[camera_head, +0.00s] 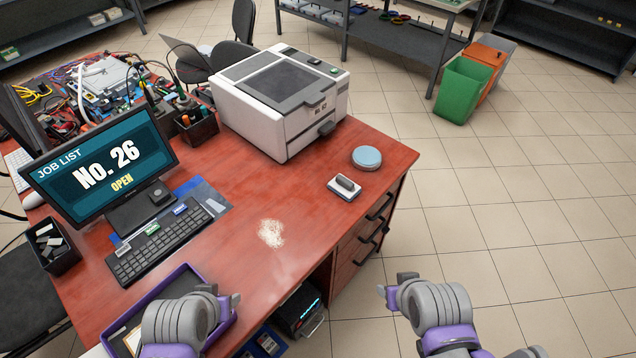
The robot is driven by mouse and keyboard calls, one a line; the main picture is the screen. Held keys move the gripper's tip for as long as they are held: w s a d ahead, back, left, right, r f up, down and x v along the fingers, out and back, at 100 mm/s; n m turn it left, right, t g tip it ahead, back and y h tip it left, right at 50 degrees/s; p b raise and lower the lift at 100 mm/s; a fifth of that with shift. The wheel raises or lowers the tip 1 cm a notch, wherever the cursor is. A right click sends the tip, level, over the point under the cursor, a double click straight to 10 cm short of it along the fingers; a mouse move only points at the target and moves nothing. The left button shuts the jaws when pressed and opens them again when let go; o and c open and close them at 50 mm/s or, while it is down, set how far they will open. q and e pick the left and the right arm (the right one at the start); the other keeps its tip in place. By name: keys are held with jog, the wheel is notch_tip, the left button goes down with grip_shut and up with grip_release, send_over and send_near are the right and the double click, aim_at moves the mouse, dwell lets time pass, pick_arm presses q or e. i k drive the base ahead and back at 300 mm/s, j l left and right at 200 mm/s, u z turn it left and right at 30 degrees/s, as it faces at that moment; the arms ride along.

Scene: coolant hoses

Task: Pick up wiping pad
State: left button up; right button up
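A small white pad with a dark grey handle on top, which looks like the wiping pad (345,188), lies on the red desk (250,200) near its right edge. Nothing touches it. My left gripper (230,301) is over the front of the desk by the purple tray, well to the lower left of the pad. My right gripper (388,294) is in front of the desk's right side, over the floor in the picture, below and right of the pad. Both grippers appear empty. The finger gaps are too small and turned away to judge.
A round blue-lidded tin (367,157) sits just behind the pad. A white machine (283,100) stands behind it. Pale powder (271,233) is spilled on the desk. A monitor (100,172), keyboard (160,240) and purple tray (178,285) fill the left side.

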aim_at(343, 186)
jog(key=i+l+u, duration=0.15)
jog(key=l+u, duration=0.6)
jog(key=l, duration=0.2)
jog(key=i+l+u, duration=0.15)
jog(key=l, duration=0.4)
jog(key=l+u, duration=0.1)
jog(key=l, duration=1.85)
